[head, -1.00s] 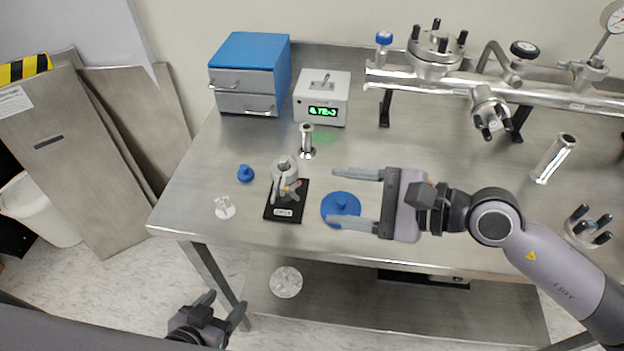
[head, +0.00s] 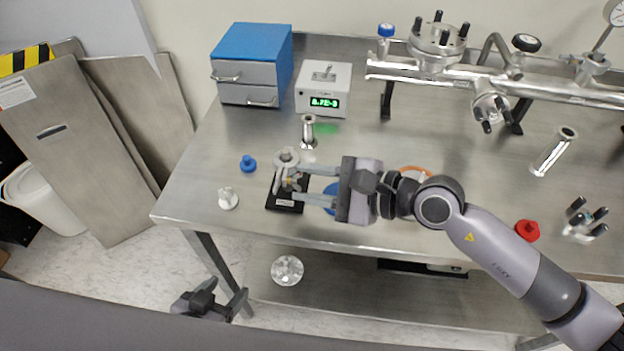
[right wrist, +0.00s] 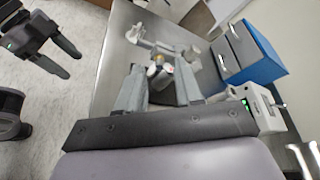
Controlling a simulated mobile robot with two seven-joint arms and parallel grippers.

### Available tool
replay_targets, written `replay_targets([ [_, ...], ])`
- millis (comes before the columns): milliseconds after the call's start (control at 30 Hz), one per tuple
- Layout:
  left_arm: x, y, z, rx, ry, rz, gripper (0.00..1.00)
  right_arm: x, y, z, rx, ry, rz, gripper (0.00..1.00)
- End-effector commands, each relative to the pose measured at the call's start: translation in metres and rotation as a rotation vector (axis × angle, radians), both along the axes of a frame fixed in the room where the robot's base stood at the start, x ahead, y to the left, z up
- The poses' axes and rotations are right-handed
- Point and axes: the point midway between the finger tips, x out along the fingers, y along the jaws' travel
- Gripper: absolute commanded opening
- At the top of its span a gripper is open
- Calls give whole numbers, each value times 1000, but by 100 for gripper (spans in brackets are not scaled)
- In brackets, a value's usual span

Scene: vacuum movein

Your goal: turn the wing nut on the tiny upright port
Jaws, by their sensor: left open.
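The small upright metal port (head: 287,158) stands on a black base (head: 284,202) near the bench's front left. A clamp with a wing nut (head: 291,182) is on its near side, partly hidden by my right gripper. The clamp also shows in the right wrist view (right wrist: 157,68), beyond the fingertips. My right gripper (head: 297,182) comes from the right and is open, its fingers pointing at the clamp from either side; I cannot tell whether they touch it. My left gripper (head: 221,302) is open and empty, low in front of the bench.
A blue cap (head: 248,163) and a small white part (head: 228,198) lie left of the base. A short metal tube (head: 309,132) stands behind it. A grey readout box (head: 323,90) and blue-topped drawers (head: 252,68) are at the back. A blue disc is mostly hidden under my right gripper.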

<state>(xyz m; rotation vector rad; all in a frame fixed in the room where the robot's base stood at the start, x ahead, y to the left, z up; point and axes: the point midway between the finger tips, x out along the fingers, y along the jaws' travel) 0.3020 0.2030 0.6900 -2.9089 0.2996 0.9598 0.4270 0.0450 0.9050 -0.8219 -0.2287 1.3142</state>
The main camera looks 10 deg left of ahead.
Motion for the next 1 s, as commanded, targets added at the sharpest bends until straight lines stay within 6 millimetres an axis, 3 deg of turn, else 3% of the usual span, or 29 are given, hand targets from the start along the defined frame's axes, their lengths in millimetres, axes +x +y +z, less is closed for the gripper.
replay_targets([
  [467,0,0,4,0,0,0,62,1,0,1,2,80,0,5],
  [1000,0,0,5,-1,-1,-1,62,5,-1,1,16,461,-2,5],
])
